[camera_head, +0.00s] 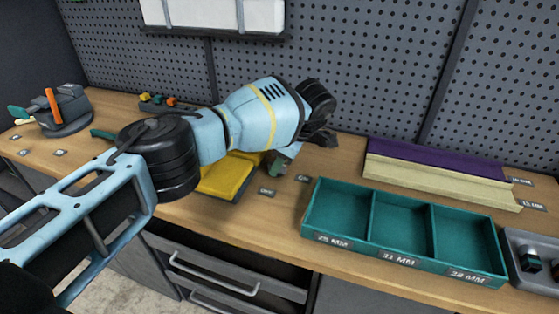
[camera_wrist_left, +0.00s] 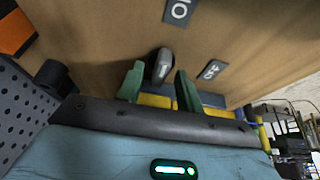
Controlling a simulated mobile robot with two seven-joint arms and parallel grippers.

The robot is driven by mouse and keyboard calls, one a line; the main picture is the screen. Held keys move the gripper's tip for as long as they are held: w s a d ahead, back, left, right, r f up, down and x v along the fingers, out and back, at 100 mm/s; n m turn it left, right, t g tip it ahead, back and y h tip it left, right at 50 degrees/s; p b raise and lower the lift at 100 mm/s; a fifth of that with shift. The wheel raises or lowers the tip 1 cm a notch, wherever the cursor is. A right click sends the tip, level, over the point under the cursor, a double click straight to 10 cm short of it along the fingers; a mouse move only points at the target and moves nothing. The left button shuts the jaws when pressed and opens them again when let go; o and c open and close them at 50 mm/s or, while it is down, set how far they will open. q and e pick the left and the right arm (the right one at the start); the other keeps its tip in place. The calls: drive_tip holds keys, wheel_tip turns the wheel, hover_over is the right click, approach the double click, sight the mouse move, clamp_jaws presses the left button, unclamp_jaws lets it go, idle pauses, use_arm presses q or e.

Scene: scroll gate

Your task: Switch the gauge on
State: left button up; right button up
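My left gripper (camera_head: 281,167) reaches down to the bench, mostly hidden behind my own wrist in the head view. In the left wrist view its two green fingers (camera_wrist_left: 158,84) stand apart. A small dark grey rounded piece (camera_wrist_left: 163,66) with a pale mark lies between or just beyond the fingertips. I cannot tell whether this piece is the gauge or part of it, or whether a finger touches it. A yellow block-like item (camera_head: 222,179) lies beside the gripper, partly covered by my arm. My right gripper is in neither view.
A green three-compartment tray (camera_head: 398,197) stands right of the gripper. Purple (camera_head: 435,157) and cream (camera_head: 440,180) strips lie behind it. A dark holder with tools (camera_head: 63,112) is at the far left. Small labels (camera_head: 267,191) lie on the wooden bench (camera_head: 265,220), against a pegboard (camera_head: 390,60).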

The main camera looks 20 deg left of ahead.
use_arm(q)
drive_tip(key=v, duration=0.7)
drive_tip(key=shift+d+r+b, duration=0.2)
drive_tip(key=shift+r+b, duration=0.15)
drive_tip(key=shift+b, duration=0.1)
